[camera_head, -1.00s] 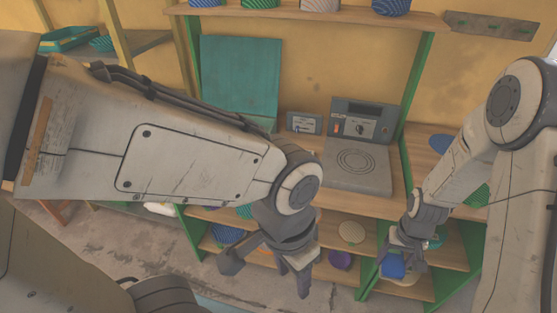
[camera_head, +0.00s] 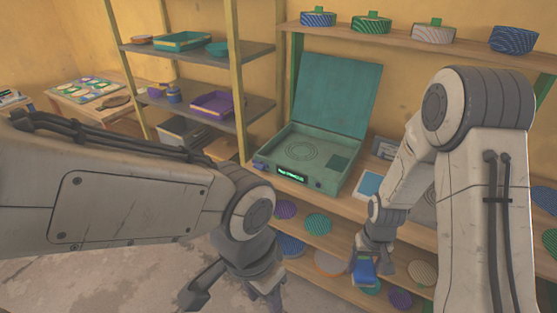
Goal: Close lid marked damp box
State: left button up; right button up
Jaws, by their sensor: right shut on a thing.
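A teal box (camera_head: 262,162) sits on the wooden counter with its teal lid (camera_head: 336,95) standing open at the back. A round ringed plate shows inside, and a small lit label (camera_head: 290,173) on the front is too small to read surely. My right gripper (camera_head: 372,262) is shut on a blue object (camera_head: 363,273), low in front of the counter, right of the box and apart from it. My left gripper (camera_head: 238,293) is open and empty, below and left of the box, its fingers spread.
A light blue panel (camera_head: 368,185) and a grey device lie right of the box, partly behind my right arm. Patterned discs, such as a purple one (camera_head: 286,209), lie on the shelf below. Shelves with trays (camera_head: 218,105) stand left. The floor (camera_head: 120,285) is clear at lower left.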

aim_at(338, 164)
jog(key=u, duration=1)
jog(key=i, duration=1.15)
jog(key=z, duration=1.45)
